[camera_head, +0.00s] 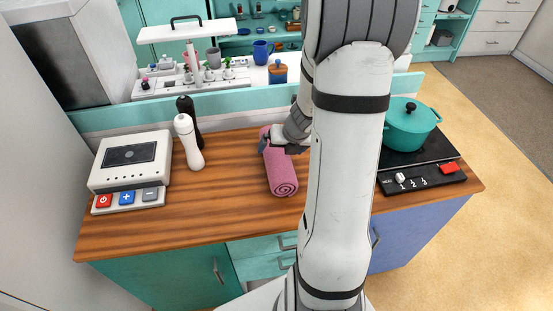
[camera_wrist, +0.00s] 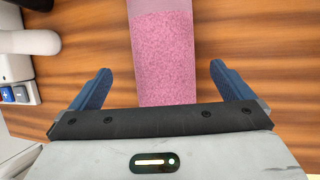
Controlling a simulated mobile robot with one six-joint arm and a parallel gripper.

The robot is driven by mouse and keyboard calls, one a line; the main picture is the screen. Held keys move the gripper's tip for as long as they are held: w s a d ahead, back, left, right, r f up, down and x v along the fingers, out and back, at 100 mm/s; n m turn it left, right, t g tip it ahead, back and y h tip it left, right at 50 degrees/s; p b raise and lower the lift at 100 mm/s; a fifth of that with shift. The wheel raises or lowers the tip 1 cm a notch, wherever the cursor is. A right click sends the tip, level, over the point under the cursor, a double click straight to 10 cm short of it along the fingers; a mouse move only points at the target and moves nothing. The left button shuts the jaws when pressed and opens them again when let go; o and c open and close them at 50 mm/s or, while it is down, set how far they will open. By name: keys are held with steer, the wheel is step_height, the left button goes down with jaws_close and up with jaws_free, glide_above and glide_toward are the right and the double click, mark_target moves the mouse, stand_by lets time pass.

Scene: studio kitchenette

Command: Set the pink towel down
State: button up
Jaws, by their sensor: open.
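A rolled pink towel (camera_head: 279,172) lies on the wooden counter, its spiral end facing the front edge. In the wrist view the pink towel (camera_wrist: 165,58) runs lengthwise between the two blue fingers, with a gap on each side. My gripper (camera_wrist: 161,85) is open around the towel and does not appear to touch it. In the head view my gripper (camera_head: 275,146) is at the far part of the towel, partly hidden by my arm. The towel appears to rest on the counter.
The wooden counter (camera_head: 226,205) is clear left of the towel. White and black shakers (camera_head: 188,146) and a white scale-like device (camera_head: 131,163) stand further left. A teal pot (camera_head: 411,126) sits on a black cooktop (camera_head: 437,157) at the right. A teal ledge (camera_head: 235,105) runs behind.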

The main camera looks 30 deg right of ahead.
steer(key=b+x, duration=0.1)
steer(key=x, duration=0.1)
steer(key=b+x, duration=0.1)
steer(key=x, duration=0.1)
steer(key=b+x, duration=0.1)
steer(key=x, duration=0.1)
steer(key=shift+s+f, duration=0.25)
steer(key=shift+f, duration=0.05)
steer(key=shift+r, duration=0.1)
steer(key=shift+c, duration=0.2)
steer(key=c, duration=1.1)
